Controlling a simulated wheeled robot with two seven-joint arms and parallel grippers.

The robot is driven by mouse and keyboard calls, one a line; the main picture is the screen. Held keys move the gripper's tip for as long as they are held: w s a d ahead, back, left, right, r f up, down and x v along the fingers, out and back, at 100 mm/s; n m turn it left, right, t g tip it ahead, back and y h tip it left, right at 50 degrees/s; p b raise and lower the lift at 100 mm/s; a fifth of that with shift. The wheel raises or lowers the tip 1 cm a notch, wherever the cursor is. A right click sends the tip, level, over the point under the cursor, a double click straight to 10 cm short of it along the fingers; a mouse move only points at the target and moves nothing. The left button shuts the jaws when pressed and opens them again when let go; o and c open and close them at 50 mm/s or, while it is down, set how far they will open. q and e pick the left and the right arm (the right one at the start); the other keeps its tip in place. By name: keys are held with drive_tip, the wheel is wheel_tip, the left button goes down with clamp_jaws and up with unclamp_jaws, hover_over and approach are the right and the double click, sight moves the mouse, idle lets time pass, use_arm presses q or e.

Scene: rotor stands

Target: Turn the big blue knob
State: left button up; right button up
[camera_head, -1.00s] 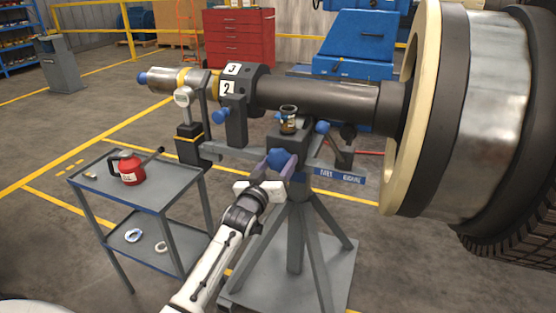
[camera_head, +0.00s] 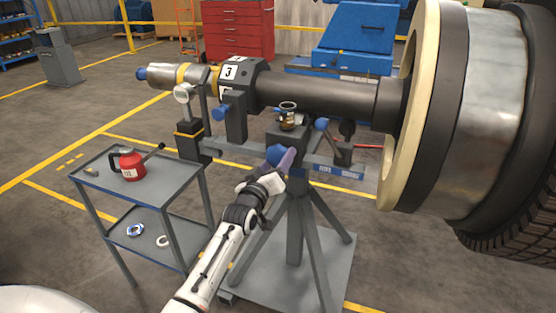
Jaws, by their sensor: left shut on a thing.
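The big blue knob (camera_head: 276,154) is on the front of the stand's head, below the small brass-coloured cup (camera_head: 288,116). The other finger is mostly hidden. The gripper is rolled to one side. The rotor shaft (camera_head: 315,96) lies across the stand (camera_head: 294,235), with a dark collar bearing a white label "3" (camera_head: 231,72). My right gripper is out of view.
A smaller blue knob (camera_head: 220,112) and a blue-ended handle (camera_head: 322,125) are close by on the stand. A grey cart (camera_head: 150,190) with a red can (camera_head: 131,165) stands at left. The large rotor wheel (camera_head: 490,110) fills the right.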

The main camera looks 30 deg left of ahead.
use_arm(q)
drive_tip(key=shift+f, duration=0.1)
drive_tip(key=o, duration=1.1)
drive_tip(key=shift+c, duration=0.2)
drive_tip(key=v, duration=1)
drive_tip(key=shift+s, duration=0.2)
